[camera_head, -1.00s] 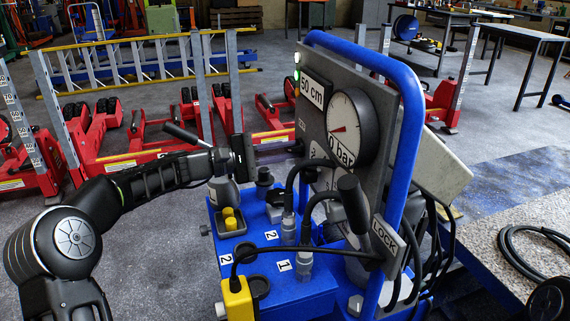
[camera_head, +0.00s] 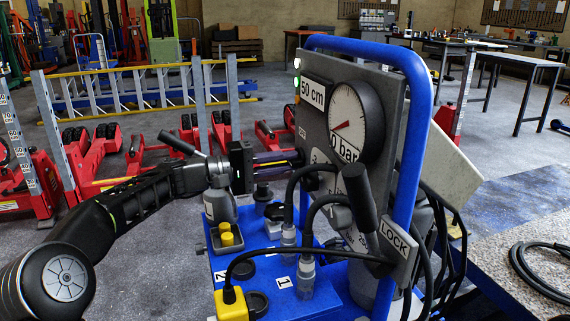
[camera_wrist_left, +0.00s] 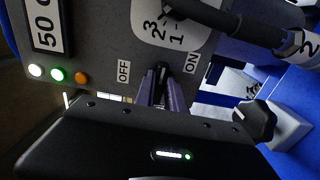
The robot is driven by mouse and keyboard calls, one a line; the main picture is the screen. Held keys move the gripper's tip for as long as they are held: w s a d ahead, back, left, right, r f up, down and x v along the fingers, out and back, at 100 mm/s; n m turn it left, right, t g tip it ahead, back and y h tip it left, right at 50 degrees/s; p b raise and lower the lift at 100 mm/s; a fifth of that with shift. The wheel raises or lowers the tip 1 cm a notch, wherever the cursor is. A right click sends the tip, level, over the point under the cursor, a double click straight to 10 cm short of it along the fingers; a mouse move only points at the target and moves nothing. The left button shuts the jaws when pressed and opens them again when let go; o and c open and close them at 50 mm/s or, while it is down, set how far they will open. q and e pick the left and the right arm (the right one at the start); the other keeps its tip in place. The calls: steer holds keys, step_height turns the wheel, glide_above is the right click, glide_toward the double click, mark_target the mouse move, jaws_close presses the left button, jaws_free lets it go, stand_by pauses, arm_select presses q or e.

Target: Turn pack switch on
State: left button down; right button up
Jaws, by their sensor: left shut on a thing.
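The pack switch (camera_wrist_left: 162,70) is a small dark knob on the grey panel, between the OFF label (camera_wrist_left: 124,71) and the ON label (camera_wrist_left: 191,63) in the left wrist view. The two fingers of my left gripper (camera_wrist_left: 163,85) are shut on it, one on each side, and partly hide it. Which label the switch points to I cannot tell. In the head view my left gripper (camera_head: 299,158) reaches the panel's left part from the left, and the switch is hidden there. My right gripper is not in view.
The panel (camera_head: 318,122) carries a 50 cm display, a bar gauge (camera_head: 350,122) and indicator lights, with the green light (camera_wrist_left: 57,74) lit. Black cables and a lever (camera_head: 361,197) stand close to the right of my fingers. A blue tube frame (camera_head: 416,140) borders the panel.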

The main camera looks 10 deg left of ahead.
arm_select(q)
steer(key=c, duration=1.4)
jaws_free()
steer(key=p+v, duration=0.1)
steer(key=v, duration=0.6)
steer(key=shift+s+a, duration=0.25)
steer(key=shift+a, duration=0.1)
